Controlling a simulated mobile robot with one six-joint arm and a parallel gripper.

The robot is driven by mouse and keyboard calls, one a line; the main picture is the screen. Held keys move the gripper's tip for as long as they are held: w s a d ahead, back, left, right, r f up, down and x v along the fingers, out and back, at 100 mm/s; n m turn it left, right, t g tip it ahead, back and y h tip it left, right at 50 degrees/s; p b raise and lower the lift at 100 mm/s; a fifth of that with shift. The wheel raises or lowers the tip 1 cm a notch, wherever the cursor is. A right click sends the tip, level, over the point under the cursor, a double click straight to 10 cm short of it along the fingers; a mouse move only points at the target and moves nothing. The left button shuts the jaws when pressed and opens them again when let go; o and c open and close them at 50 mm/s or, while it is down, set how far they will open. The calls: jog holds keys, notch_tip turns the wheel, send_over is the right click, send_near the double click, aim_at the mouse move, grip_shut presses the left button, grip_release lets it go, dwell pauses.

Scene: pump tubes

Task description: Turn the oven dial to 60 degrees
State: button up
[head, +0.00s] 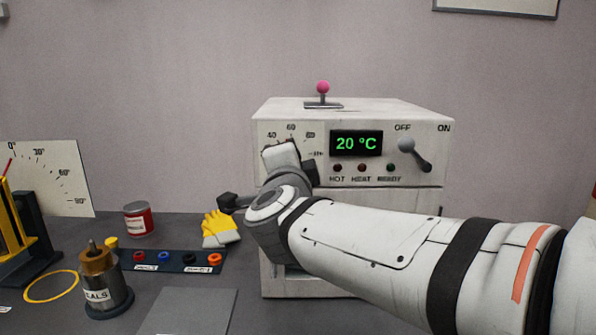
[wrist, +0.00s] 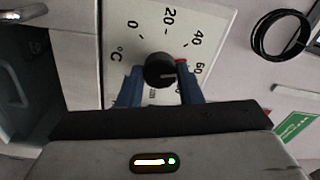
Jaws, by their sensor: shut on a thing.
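The white oven (head: 350,235) stands on the bench, and its green display (head: 356,144) reads 20 °C. The black oven dial (wrist: 158,68) shows in the wrist view, in front of a white scale plate with 0, 20, 40 and 60 printed around it. A pale line on the dial points right, roughly towards the 60. My gripper (wrist: 160,88) has its blue fingers on either side of the dial and is shut on it. A small red mark shows beside the right fingertip. In the head view my gripper (head: 285,158) hides the dial; 40, 60 and 80 show above.
A lever switch (head: 412,154) marked OFF and ON sits right of the display. A pink-knobbed lever (head: 323,90) stands on top. Yellow gloves (head: 219,228), a red tin (head: 138,219) and a strip of coloured rings (head: 172,260) lie left of the oven.

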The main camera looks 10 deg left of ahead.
jog(key=shift+f+m+b, duration=0.1)
jog(key=shift+m+b, duration=0.6)
jog(key=shift+m, duration=0.9)
jog(key=o, duration=1)
jog(key=p+v, duration=0.1)
jog(key=v, duration=0.6)
jog(key=shift+s+d, duration=0.1)
jog(key=shift+s, duration=0.3)
